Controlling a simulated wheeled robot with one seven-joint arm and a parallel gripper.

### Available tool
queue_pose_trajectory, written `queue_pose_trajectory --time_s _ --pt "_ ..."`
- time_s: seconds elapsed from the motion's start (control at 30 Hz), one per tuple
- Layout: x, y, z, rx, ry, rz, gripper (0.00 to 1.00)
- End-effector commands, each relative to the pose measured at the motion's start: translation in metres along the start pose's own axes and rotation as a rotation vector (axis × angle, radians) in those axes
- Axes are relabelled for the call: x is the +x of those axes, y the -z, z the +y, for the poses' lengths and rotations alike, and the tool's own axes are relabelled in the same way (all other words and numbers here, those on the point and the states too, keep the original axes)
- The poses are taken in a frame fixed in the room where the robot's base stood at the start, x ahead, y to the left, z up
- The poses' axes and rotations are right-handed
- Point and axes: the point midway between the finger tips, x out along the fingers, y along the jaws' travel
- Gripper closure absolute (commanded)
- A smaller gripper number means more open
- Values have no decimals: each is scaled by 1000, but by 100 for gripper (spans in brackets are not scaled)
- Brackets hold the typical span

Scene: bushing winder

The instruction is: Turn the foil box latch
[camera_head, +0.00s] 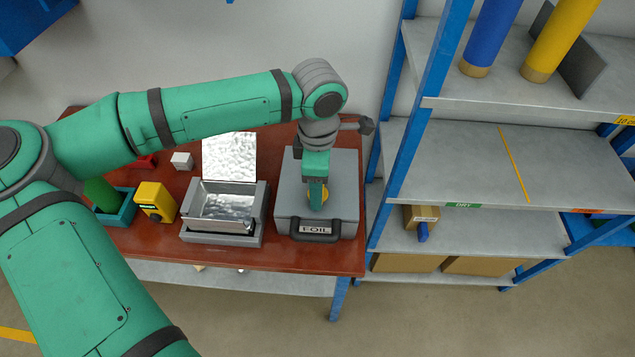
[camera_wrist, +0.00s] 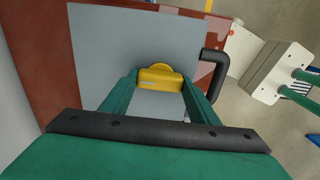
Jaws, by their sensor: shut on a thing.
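The foil box (camera_head: 285,205) is a grey case with a black handle and a "FOIL" label on its front, standing on the red-brown table. Its lid is down. The yellow latch (camera_head: 324,194) is on top of the box, partly hidden by my gripper in the head view. In the wrist view the latch (camera_wrist: 160,77) sits between the two green fingers. My gripper (camera_head: 317,195) points down over the box and is shut on the latch. The box's grey top (camera_wrist: 130,40) and black handle (camera_wrist: 213,73) also show in the wrist view.
A grey bin with a raised lid and shiny foil lining (camera_head: 222,207) stands left of the box. Left of it are a yellow device (camera_head: 155,202), a small white block (camera_head: 182,161) and a teal tray (camera_head: 125,212). A blue-framed shelf (camera_head: 395,165) stands close on the right.

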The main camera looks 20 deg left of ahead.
Motion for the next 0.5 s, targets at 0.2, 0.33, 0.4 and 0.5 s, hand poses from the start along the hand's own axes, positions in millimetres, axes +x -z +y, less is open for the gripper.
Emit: queue_pose_trajectory --time_s 0.2,0.33,0.4,0.5 --pt "-1 -3 0 5 -2 -6 33" --pt "0 -2 0 3 -1 -4 27" --pt "0 -2 0 3 -1 -3 27" --pt "0 -1 0 2 -1 -3 27"
